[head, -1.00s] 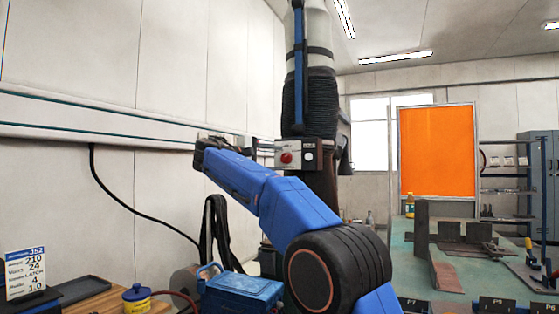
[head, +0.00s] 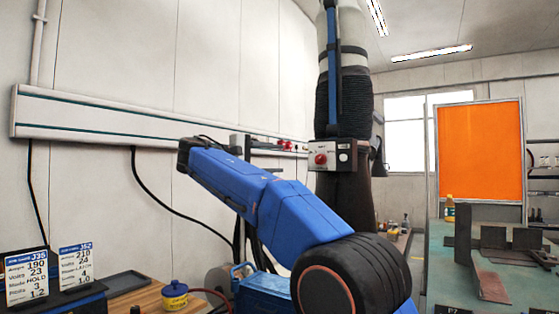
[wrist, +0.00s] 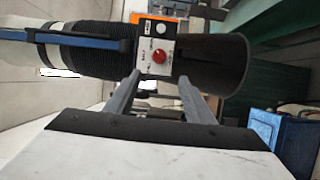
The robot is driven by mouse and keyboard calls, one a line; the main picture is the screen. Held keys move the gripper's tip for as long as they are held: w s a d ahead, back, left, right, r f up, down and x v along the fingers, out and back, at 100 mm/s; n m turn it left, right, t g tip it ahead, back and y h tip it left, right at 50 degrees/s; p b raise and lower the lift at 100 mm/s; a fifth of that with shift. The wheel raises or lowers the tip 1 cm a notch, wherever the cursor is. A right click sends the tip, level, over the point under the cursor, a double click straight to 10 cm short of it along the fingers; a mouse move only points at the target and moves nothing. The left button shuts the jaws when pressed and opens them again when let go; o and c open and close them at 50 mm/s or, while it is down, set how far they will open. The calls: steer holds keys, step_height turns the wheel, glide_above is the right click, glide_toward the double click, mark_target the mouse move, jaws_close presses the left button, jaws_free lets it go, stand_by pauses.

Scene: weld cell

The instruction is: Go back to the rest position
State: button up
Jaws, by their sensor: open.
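My gripper (wrist: 158,98) shows in the wrist view with its two dark fingers spread apart and nothing between them. Beyond the fingers is the control box (wrist: 158,55) with a red button, on the fume extraction arm. The fingers look apart from it, but the distance is hard to judge. In the head view my blue arm is bent, its forearm reaching up and to the left in front of the wall. My gripper cannot be made out clearly there.
The extraction arm (head: 343,95) hangs from above, close behind my arm. A green table (head: 520,285) with metal plates and an orange screen (head: 480,150) are at right.

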stand_by(0.4)
steer(key=s+d+f+n+g+y, duration=0.1)
steer(key=s+d+f+y, duration=0.2)
steer(key=d, duration=0.4)
steer(key=s+d+f+y, duration=0.1)
steer(key=s+d+f, duration=0.1)
steer(key=d+f, duration=0.45)
steer(key=s+d+f+g+y, duration=0.2)
steer(key=s+d+f+y, duration=0.1)
steer(key=s+d+f, duration=0.75)
steer(key=s+f+m+g+y, duration=0.1)
steer(key=s+f+m+y, duration=0.6)
steer(key=s+f, duration=2.5)
steer(key=shift+s+a+f+g+y, duration=0.25)
steer(key=shift+g+y, duration=0.15)
steer(key=shift+y, duration=0.2)
